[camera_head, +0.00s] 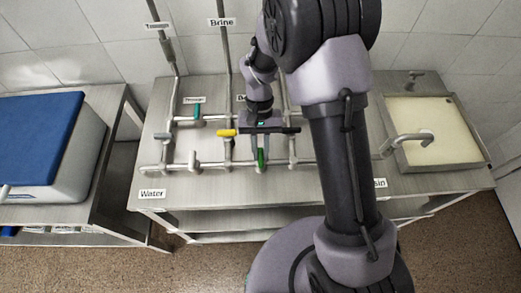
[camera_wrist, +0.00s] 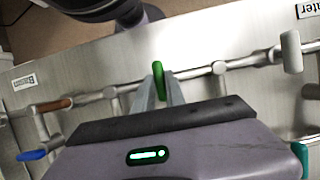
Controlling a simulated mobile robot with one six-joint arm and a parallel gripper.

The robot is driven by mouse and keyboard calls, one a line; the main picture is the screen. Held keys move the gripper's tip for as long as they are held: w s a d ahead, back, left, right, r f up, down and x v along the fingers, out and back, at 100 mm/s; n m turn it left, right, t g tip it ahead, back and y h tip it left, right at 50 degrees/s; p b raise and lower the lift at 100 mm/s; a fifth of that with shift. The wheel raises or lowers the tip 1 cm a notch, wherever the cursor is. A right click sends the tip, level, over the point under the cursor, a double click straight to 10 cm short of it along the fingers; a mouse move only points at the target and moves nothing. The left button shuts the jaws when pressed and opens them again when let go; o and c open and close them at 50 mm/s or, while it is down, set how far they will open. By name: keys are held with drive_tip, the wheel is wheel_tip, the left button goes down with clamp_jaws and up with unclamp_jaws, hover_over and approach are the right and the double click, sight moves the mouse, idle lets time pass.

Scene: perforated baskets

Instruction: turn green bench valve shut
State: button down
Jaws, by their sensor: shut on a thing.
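The green valve handle (camera_head: 261,158) sits on the front pipe run of the metal bench (camera_head: 350,185). In the head view it points toward the bench's front edge, roughly across the pipe. My gripper (camera_head: 260,150) reaches down over it from behind. In the wrist view the green handle (camera_wrist: 158,78) stands between the tips of my two fingers (camera_wrist: 159,90), which are shut on it. The lower part of the handle and the valve body are partly hidden by the fingers.
A yellow handle (camera_head: 227,132) and a teal handle (camera_head: 197,112) are to the left. Blue (camera_wrist: 32,155) and brown (camera_wrist: 56,105) handles show in the wrist view. A sink (camera_head: 425,130) with a faucet is at right; a blue-lidded box (camera_head: 40,135) is at far left.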

idle(0.3)
drive_tip(key=c, duration=1.4)
unclamp_jaws()
drive_tip(key=p+v, duration=0.5)
drive_tip(key=v, duration=1.2)
drive_tip(key=shift+w+r, duration=0.15)
